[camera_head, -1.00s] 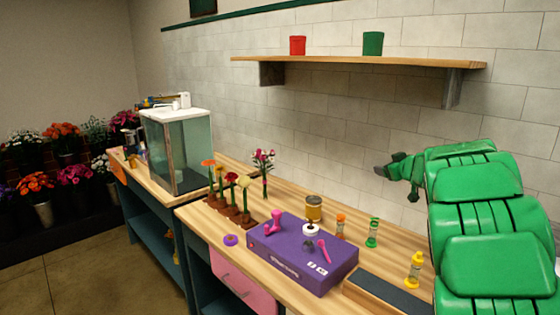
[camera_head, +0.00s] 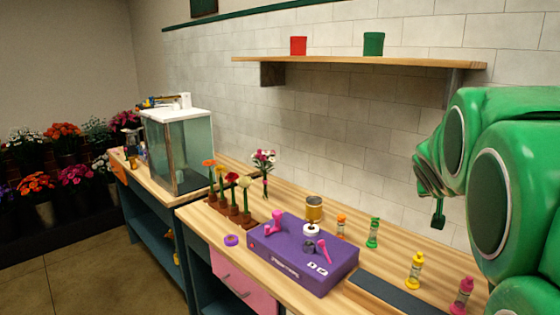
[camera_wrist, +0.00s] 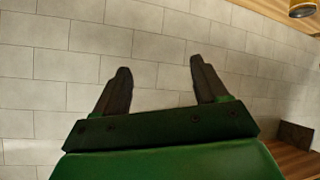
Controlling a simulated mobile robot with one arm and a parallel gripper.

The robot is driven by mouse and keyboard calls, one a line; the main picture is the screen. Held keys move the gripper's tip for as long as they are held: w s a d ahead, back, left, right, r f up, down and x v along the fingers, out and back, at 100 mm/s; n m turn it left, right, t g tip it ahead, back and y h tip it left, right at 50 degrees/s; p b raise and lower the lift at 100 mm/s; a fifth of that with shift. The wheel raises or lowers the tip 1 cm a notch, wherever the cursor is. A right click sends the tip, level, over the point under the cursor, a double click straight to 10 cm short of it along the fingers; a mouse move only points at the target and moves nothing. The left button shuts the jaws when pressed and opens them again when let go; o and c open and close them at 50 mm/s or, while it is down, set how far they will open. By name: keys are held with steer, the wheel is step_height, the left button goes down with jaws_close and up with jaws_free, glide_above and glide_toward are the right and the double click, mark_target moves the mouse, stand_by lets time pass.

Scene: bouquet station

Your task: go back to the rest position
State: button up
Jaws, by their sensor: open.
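My gripper (camera_wrist: 158,82) shows in the wrist view with its two dark fingers spread apart and nothing between them. Only the tiled wall lies behind the fingers. In the head view my green arm fills the right side, raised above the right end of the wooden bench (camera_head: 285,198). A small dark part of my gripper (camera_head: 438,220) hangs below the wrist there, and most of it is hidden by the arm. No object is in contact with the gripper.
A purple box (camera_head: 325,272) with small tools lies on the bench. Potted flowers (camera_head: 228,195) and a glass tank (camera_head: 178,150) are left. A shelf (camera_head: 350,61) holds a red pot (camera_head: 298,45) and green pot (camera_head: 373,43).

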steer(key=s+a+f+n+g+y, duration=0.1)
steer(key=s+a+f, duration=0.4)
steer(key=s, duration=0.8)
steer(key=s+a+f+n+g+y, duration=0.1)
steer(key=s+a+f+g+y, duration=0.2)
steer(key=s+a, duration=0.7)
steer(key=s+a+f+n+g+y, duration=0.1)
steer(key=s+a+f+g, duration=0.5)
steer(key=s, duration=0.9)
step_height(320, 180, down, 2)
steer(key=shift+s+a+f+g+y, duration=0.1)
steer(key=shift+s+a+g+y, duration=0.4)
steer(key=shift+a, duration=0.6)
steer(key=shift+w, duration=0.15)
